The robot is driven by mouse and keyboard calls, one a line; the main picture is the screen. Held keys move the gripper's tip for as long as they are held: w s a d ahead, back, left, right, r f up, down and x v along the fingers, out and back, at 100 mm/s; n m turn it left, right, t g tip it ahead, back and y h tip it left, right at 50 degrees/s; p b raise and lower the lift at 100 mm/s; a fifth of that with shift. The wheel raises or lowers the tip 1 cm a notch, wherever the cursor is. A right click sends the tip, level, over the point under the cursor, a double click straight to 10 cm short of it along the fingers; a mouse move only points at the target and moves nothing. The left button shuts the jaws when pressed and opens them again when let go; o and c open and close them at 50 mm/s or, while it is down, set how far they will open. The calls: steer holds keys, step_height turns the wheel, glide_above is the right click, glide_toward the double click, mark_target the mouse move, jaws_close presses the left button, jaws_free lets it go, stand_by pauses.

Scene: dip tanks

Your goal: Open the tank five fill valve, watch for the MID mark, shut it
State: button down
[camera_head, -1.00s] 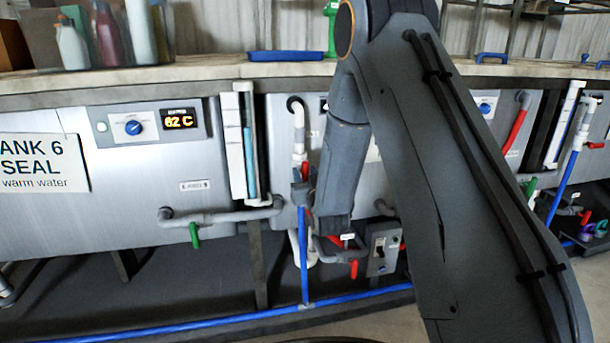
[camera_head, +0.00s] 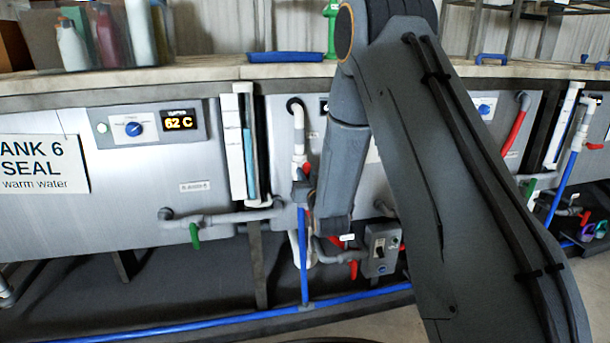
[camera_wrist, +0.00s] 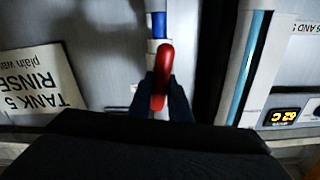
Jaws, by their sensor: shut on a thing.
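In the wrist view, which is upside down, my gripper (camera_wrist: 160,98) is shut on a red valve handle (camera_wrist: 161,68). The handle sits on a white and blue vertical pipe beside the tank 5 rinse sign (camera_wrist: 40,82). In the head view the blue riser pipe (camera_head: 303,255) shows, but my arm hides most of the valve and jaws. The handle points towards the wrist camera, so I cannot tell whether the valve is open. A sight gauge (camera_head: 235,145) with a blue column stands left of the pipe. I cannot read a MID mark on it.
Tank 6 (camera_head: 120,215) is at the left, with a 62 C display (camera_head: 179,123). A green drain handle (camera_head: 195,236) and a switch box (camera_head: 381,250) sit low down. A blue pipe (camera_head: 200,323) runs near the floor. Bottles (camera_head: 107,40) stand on the shelf above.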

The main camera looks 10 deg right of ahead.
steer(key=m, duration=0.3)
steer(key=shift+d+m, duration=0.15)
steer(key=shift+m, duration=0.15)
steer(key=m, duration=0.2)
steer(key=m+p, duration=0.1)
steer(key=m, duration=0.1)
steer(key=shift+d+f+m, duration=0.15)
steer(key=shift+m, duration=0.15)
steer(key=m, duration=0.4)
steer(key=shift+d+f+p, duration=0.1)
steer(key=shift+f+p, duration=0.1)
steer(key=shift+p, duration=0.15)
steer(key=shift+f+m, duration=0.15)
steer(key=shift+m, duration=1.65)
steer(key=c, duration=1.6)
jaws_free()
steer(key=shift+c, duration=0.2)
steer(key=s, duration=0.7)
steer(key=shift+s+p, duration=0.4)
steer(key=shift+p, duration=0.05)
